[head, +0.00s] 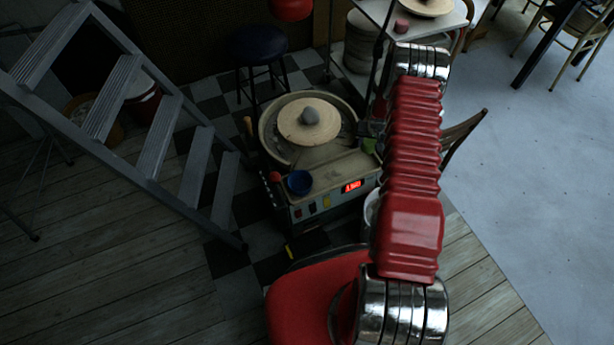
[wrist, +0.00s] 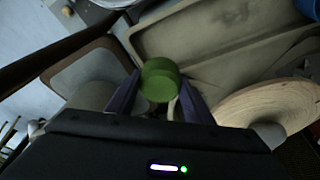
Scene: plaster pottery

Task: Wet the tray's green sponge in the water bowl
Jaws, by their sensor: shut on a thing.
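The green sponge (wrist: 160,80) is a short round piece held between the two fingers of my gripper (wrist: 158,92) in the wrist view. In the head view the sponge (head: 369,146) shows at the right edge of the pottery wheel's beige tray (head: 335,172), just below my gripper (head: 372,132), which is dark and partly hidden by my arm. I cannot tell whether the sponge touches anything beneath it. The water bowl (head: 299,183) is blue and stands at the tray's front left, apart from the sponge. Its blue edge also shows in the wrist view's top right corner (wrist: 309,8).
A red display (head: 352,186) lights the wheel's front.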

